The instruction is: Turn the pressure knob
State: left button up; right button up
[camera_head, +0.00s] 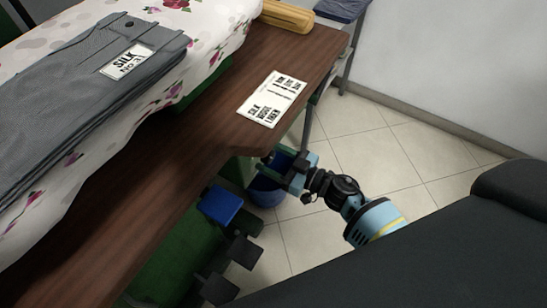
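No pressure knob can be made out in the head view; the area under the wooden table edge is partly hidden by the tabletop and my gripper. My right gripper (283,166) is just off the table's front edge, low beside a green part under the tabletop. Its fingers point left toward that part, and whether they touch anything cannot be told. The finger gap is too small and dark to judge. My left gripper is not in view.
The wooden table (190,150) carries grey trousers (85,85) tagged SILK on a floral cloth (105,150), and a printed card (272,98). A blue bucket (266,192) stands behind my gripper. Black pedal-like plates (243,251) are below. Tiled floor (400,150) is clear.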

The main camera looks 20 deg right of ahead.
jog(key=c, duration=1)
jog(key=shift+n, duration=2.9)
jog(key=o, duration=1)
